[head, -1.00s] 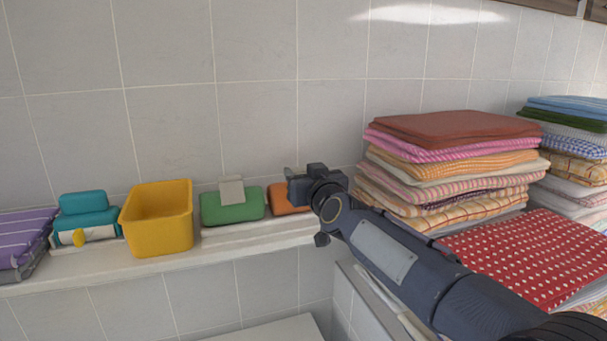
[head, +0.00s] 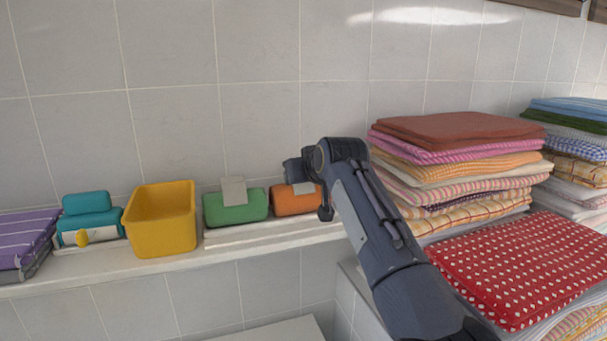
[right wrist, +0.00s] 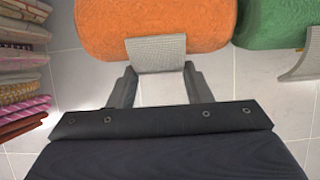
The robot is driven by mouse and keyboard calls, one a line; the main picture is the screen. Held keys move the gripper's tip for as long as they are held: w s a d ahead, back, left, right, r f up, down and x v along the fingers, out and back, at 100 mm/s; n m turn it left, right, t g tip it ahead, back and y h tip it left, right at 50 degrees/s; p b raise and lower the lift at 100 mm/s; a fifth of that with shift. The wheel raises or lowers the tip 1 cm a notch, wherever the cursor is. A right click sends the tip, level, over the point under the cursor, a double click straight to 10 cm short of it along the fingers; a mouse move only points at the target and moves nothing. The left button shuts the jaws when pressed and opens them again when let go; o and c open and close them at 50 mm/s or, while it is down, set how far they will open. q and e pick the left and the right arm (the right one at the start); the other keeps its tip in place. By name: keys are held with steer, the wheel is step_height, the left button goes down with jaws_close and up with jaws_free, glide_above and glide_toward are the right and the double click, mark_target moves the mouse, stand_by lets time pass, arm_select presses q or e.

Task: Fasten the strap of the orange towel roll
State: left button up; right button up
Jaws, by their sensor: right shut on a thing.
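The orange towel roll (head: 284,203) lies on the shelf, partly behind my right arm. Its pale grey strap (head: 303,188) lies over the roll's top and front. In the right wrist view the strap (right wrist: 155,54) comes down the side of the orange roll (right wrist: 100,28), its end between my fingertips. My right gripper (right wrist: 160,75) is shut on this strap, close against the roll. In the head view the right gripper (head: 293,172) is just above the roll, its fingertips largely hidden. The strap's far side is hidden. My left gripper is out of view.
A green roll (head: 235,210) with its grey strap (head: 233,190) sticking up lies just left. Further left are a yellow bin (head: 162,235), a teal roll (head: 88,215) and purple towels (head: 22,240). Tall towel stacks (head: 455,160) stand to the right.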

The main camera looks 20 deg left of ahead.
steer(key=shift+f, duration=0.1)
stand_by(0.3)
steer(key=o, duration=1)
steer(key=shift+w+d, duration=0.1)
steer(key=shift+s+d, duration=0.1)
steer(key=shift+s, duration=0.1)
steer(key=b+v, duration=0.3)
steer(key=v, duration=0.4)
steer(key=shift+r, duration=0.35)
